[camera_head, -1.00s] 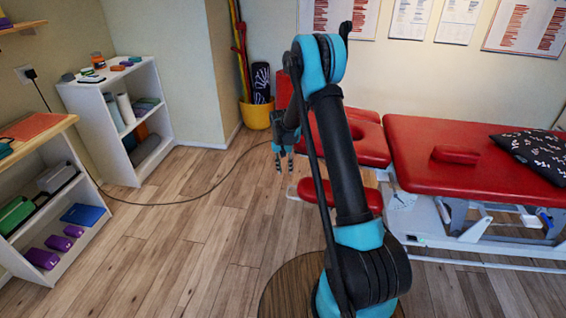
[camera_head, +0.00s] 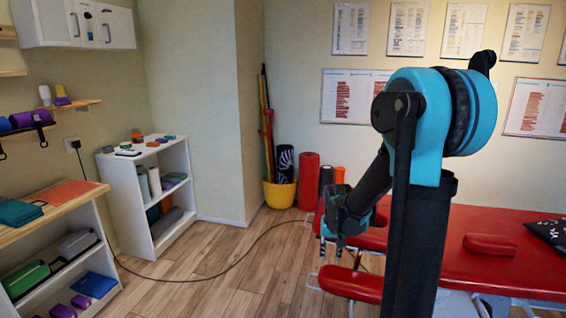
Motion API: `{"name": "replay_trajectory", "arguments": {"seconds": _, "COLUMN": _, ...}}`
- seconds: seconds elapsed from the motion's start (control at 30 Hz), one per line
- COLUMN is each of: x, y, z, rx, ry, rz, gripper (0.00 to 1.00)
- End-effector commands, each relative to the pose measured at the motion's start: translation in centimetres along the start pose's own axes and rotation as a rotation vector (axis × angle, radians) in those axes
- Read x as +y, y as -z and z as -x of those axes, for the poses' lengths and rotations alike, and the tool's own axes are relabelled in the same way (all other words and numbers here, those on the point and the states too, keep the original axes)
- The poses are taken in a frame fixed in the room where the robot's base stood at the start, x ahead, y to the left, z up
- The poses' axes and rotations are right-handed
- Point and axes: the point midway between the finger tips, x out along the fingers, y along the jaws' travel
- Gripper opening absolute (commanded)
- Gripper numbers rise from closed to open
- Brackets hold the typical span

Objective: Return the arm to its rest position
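My arm (camera_head: 420,215) stands upright in the right half of the head view. It bends at a blue elbow joint, and its forearm hangs down to the left. My gripper (camera_head: 331,252) points downward in front of the red treatment table (camera_head: 460,215). Two thin fingers show with a gap between them, and nothing is seen between them. The lower part of my arm is outside the picture.
A white shelf unit (camera_head: 128,212) stands at the left wall. A wooden-topped shelf (camera_head: 50,213) is nearer at left. A yellow pot (camera_head: 279,194) and a red roll (camera_head: 308,182) stand at the back. A cable (camera_head: 245,258) crosses the open wooden floor.

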Motion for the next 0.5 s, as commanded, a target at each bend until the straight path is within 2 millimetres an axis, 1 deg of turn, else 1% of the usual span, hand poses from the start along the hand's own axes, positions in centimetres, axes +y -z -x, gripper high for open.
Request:
{"name": "replay_trajectory", "arguments": {"seconds": 0.03, "x": 0.6, "y": -1.6, "z": 0.8, "rx": 0.014, "ry": 0.004, "rz": 0.006, "gripper": 0.29}}
{"name": "replay_trajectory", "arguments": {"seconds": 0.17, "x": 1.8, "y": -5.1, "z": 2.2, "rx": 0.050, "ry": 0.014, "rz": 0.030, "gripper": 0.29}}
{"name": "replay_trajectory", "arguments": {"seconds": 0.2, "x": 2.2, "y": -6.3, "z": 2.5, "rx": 0.060, "ry": 0.017, "rz": 0.037, "gripper": 0.29}}
{"name": "replay_trajectory", "arguments": {"seconds": 0.33, "x": 3.2, "y": -9.9, "z": 3.3, "rx": 0.098, "ry": 0.024, "rz": 0.060, "gripper": 0.29}}
{"name": "replay_trajectory", "arguments": {"seconds": 0.5, "x": 4.3, "y": -14.5, "z": 3.4, "rx": 0.143, "ry": 0.029, "rz": 0.089, "gripper": 0.29}}
